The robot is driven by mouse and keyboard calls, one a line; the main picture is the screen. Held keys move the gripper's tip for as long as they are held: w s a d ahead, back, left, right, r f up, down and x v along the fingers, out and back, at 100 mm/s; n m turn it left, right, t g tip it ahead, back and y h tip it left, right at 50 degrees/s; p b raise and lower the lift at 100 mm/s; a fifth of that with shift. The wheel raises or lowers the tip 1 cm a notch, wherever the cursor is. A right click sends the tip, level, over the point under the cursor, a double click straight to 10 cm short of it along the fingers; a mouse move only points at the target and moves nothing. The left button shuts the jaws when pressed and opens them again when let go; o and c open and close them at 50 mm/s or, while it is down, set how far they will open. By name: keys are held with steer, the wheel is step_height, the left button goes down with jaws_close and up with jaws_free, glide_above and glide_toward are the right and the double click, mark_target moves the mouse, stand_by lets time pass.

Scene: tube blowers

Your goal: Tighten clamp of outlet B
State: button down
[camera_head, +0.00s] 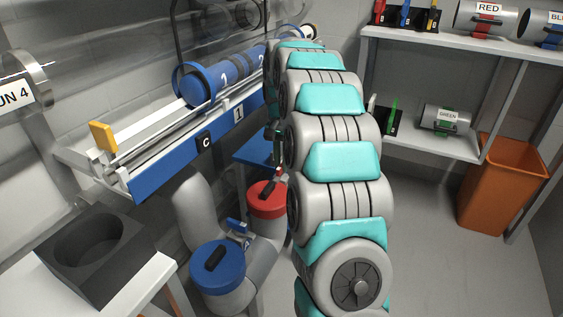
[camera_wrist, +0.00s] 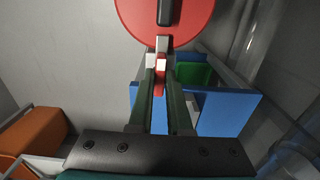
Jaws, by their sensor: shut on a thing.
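A red round lid (camera_head: 267,197) with a dark handle caps a grey pipe outlet beside my arm. It also fills the top of the wrist view (camera_wrist: 190,18). A clamp lever (camera_wrist: 162,46), grey with a red part, sticks out from the lid's edge. My gripper (camera_wrist: 160,76) is shut on this lever, between its two dark green fingers. In the head view my arm hides most of the gripper. A blue lid (camera_head: 216,268) caps the outlet in front, with a blue clamp (camera_head: 237,226) at its edge. No letter B is readable on either outlet.
A blue rail (camera_head: 170,161) labelled C and 1 carries a blue canister (camera_head: 210,84) behind the outlets. A dark block (camera_head: 92,255) with a round recess stands at the left. Shelves (camera_head: 440,137) and an orange bin (camera_head: 500,185) are at the right, with free floor before them.

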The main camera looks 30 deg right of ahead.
mark_target(281, 164)
steer(key=shift+w+r, duration=0.1)
steer(key=c, duration=0.9)
jaws_free()
steer(key=shift+o, duration=0.2)
steer(key=shift+r, duration=3.85)
